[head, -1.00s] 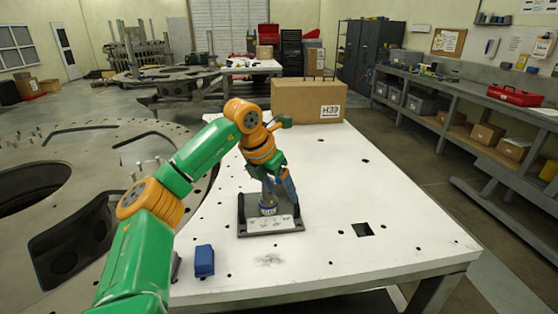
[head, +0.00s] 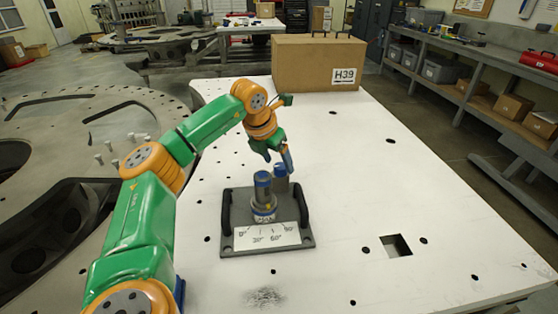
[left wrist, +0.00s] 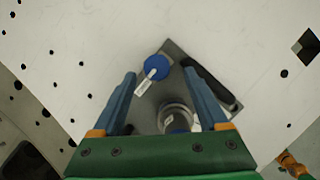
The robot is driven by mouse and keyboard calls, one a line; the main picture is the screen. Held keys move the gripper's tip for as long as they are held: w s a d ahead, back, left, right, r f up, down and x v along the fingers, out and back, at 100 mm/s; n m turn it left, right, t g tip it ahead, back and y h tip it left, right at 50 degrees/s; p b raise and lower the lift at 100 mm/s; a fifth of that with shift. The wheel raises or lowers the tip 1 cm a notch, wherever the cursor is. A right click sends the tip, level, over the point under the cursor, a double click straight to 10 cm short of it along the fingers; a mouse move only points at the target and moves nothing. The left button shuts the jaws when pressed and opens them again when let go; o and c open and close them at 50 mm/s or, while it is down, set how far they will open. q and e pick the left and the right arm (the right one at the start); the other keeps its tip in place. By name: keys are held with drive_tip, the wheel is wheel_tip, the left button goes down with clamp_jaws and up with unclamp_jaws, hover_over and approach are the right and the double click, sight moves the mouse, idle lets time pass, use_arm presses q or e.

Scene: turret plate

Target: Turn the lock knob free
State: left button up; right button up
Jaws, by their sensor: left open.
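A dark grey base plate (head: 227,247) lies on the white table with a printed angle scale (head: 268,236) on its front. In the left wrist view a round blue knob (left wrist: 155,66) with a white bar lies between the fingertips, beside a metal cylinder (left wrist: 172,112) nearer the palm. My left gripper (head: 278,160) is open above the rear knob; I cannot tell if a finger touches it. My right gripper is not in view.
Two black handles (head: 304,208) rise at the plate's sides. A cardboard box (head: 310,65) marked H39 stands at the table's back. A square hole (head: 396,246) opens in the table at right. The tabletop right of the plate is mostly clear.

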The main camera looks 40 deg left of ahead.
use_arm(q)
drive_tip(key=shift+x, duration=1.1)
drive_tip(key=shift+w+a+f, duration=0.2)
drive_tip(key=shift+w+a, duration=0.15)
drive_tip(key=shift+s+d+r, duration=0.1)
drive_tip(key=shift+s+r, duration=0.05)
drive_tip(key=c, duration=0.6)
clamp_jaws()
